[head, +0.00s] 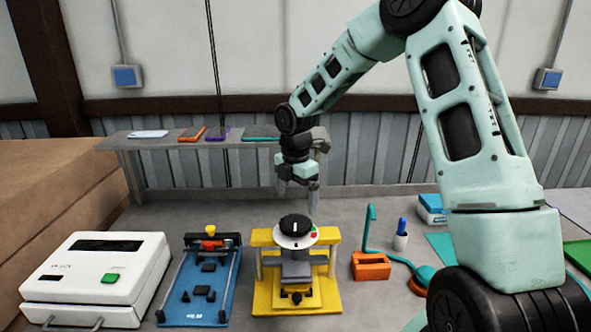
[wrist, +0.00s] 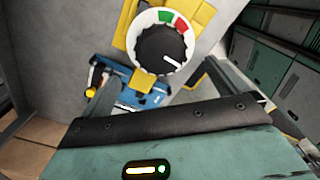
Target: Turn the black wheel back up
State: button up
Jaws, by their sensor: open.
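The black wheel (head: 295,225) is a round knob with a white pointer line, set on a white dial on top of a yellow stand (head: 262,238). In the wrist view the wheel (wrist: 160,50) fills the upper middle. Its pointer slants to the lower right there, away from the green and red patches at the dial's upper edge. My gripper (head: 298,195) is open and empty, pointing down above and slightly behind the wheel, apart from it. In the wrist view the grey fingers show partly, below the wheel on either side.
A blue fixture (head: 202,290) and a white machine (head: 112,262) stand left of the stand. An orange block (head: 370,266), a green curved tool and a pen cup (head: 400,241) stand to its right. A grey shelf (head: 165,142) runs behind.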

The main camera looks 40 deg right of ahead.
notch_tip(320, 180, up, 10)
jog(key=b, duration=0.2)
dwell(0.5)
